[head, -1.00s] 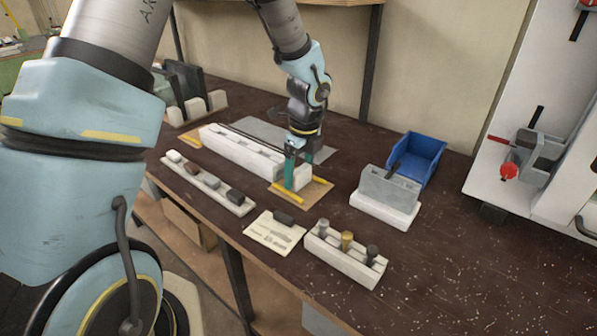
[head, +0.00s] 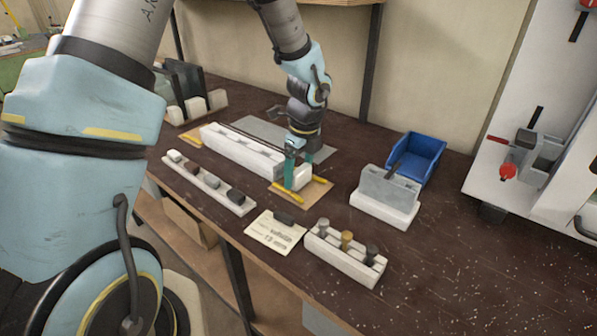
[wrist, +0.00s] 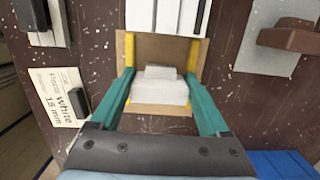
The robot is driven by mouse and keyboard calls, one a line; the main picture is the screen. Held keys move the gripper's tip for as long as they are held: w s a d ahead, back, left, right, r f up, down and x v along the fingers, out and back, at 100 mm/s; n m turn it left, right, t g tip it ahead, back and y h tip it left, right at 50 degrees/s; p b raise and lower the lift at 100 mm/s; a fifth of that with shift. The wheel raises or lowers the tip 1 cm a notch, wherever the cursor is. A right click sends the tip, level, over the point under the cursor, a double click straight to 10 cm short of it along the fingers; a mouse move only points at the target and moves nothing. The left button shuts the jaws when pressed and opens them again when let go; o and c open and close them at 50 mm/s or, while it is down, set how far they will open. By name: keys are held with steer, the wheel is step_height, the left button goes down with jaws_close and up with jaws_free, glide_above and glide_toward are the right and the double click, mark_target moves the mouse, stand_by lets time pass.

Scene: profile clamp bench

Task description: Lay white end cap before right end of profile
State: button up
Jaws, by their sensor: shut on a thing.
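My gripper (head: 298,170) has two teal fingers, pointing down at the right end of the long white grooved piece (head: 243,151) that lies on the bench. The fingers are shut on a white end cap (wrist: 160,90), a stepped block that also shows in the head view (head: 303,177). The cap is over a tan board (wrist: 125,55) with a yellow strip on each side. In the wrist view a gap of bare board separates the cap from the end of the grooved piece (wrist: 165,15). I cannot tell whether the cap touches the board.
A white rack with small blocks (head: 238,205) stands at front left. A card (head: 270,235) reading "white" and "15 mm" lies before it. A holder with several knobbed pins (head: 340,262), a grey block on a white base (head: 386,208) and a blue bin (head: 418,158) stand to the right.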

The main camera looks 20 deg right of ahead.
steer(key=shift+f, duration=0.15)
steer(key=o, duration=1.2)
steer(key=shift+r+p, duration=3.75)
steer(key=shift+r, duration=0.35)
